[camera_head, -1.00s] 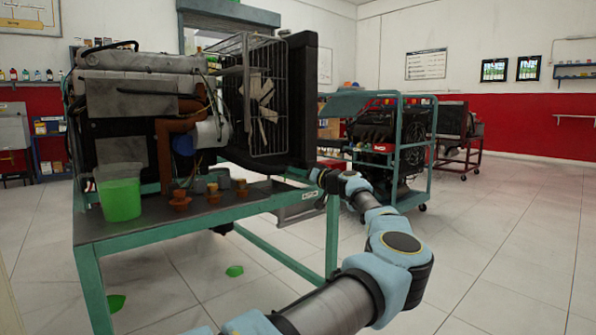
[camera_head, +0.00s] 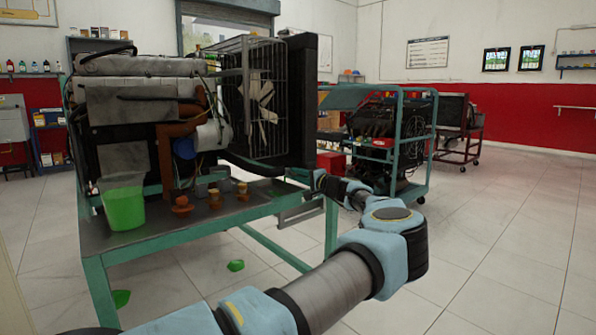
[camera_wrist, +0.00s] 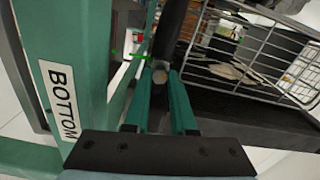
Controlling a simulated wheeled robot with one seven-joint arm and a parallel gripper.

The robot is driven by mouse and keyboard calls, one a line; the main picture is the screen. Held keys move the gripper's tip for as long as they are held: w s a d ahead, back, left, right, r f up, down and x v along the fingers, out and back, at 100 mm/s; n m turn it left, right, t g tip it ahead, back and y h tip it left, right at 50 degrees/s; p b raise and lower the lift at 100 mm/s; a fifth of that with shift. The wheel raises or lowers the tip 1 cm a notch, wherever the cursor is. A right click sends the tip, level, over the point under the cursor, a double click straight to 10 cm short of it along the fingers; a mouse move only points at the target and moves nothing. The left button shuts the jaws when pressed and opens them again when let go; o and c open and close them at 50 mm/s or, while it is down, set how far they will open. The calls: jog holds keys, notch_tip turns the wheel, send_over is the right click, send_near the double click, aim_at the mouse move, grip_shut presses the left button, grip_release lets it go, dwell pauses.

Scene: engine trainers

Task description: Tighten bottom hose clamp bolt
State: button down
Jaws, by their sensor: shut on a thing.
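In the wrist view, the two teal fingers of my gripper (camera_wrist: 161,80) are closed around a small round grey-brown bolt head (camera_wrist: 160,74). A black hose (camera_wrist: 173,32) runs up just beyond the bolt. A white label reading BOTTOM (camera_wrist: 61,100) is on the green upright to the left. In the head view, my arm reaches to the radiator (camera_head: 301,100) end of the engine stand. My fingers and the bolt cannot be made out there.
A wire fan guard (camera_wrist: 255,55) and dark radiator edge lie close right of my gripper. The green stand frame (camera_head: 330,235) is close by. A second engine cart (camera_head: 400,150) stands behind; floor at right is clear.

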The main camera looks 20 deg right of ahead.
jog(key=shift+m+p, duration=2.4)
jog(key=shift+m, duration=1.4)
jog(key=shift+f, duration=0.1)
jog(key=c, duration=0.7)
grip_release()
jog(key=shift+c, duration=0.2)
jog(key=p+v, duration=0.1)
jog(key=v, duration=0.9)
jog(key=shift+s+d, duration=0.2)
jog(key=shift+s, duration=0.15)
